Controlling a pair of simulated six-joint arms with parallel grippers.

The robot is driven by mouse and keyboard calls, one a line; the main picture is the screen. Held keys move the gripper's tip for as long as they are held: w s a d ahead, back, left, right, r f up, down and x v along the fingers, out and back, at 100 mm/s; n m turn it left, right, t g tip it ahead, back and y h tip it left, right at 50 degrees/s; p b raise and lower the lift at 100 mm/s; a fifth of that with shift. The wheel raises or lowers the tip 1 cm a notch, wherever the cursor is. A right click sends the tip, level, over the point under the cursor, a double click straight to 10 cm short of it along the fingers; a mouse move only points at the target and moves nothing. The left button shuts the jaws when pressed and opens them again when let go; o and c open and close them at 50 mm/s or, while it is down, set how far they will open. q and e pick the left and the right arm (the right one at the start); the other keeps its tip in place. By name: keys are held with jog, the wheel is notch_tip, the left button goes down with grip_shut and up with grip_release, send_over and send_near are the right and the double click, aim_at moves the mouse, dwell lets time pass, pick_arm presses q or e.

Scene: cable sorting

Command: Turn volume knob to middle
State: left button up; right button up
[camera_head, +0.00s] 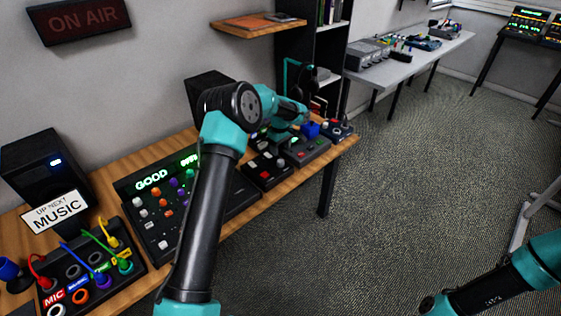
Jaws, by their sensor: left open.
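My left arm reaches across the wooden desk, and its gripper (284,137) is at the desk's far right end, over the small control boxes. It is open, and its fingers are small and partly hidden by my forearm. I cannot pick out the volume knob for certain. A mixer panel (153,226) with several coloured knobs and a green "GOOD" display stands left of my arm, partly covered by it. A blue piece (311,130) shows just right of the gripper; I cannot tell whether they touch. My right gripper is not in view; only part of that arm shows at the lower right.
A cable box (137,262) with coloured plugs and a speaker (40,168) with a "MUSIC" sign are at the left. A grey box (308,153) and a red-and-white button box (266,173) sit near the desk's right end. Open carpet lies to the right.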

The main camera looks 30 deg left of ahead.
aim_at(280, 161)
pick_arm(q)
notch_tip(280, 161, down, 8)
jog(key=shift+r, duration=0.25)
jog(key=c, duration=0.9)
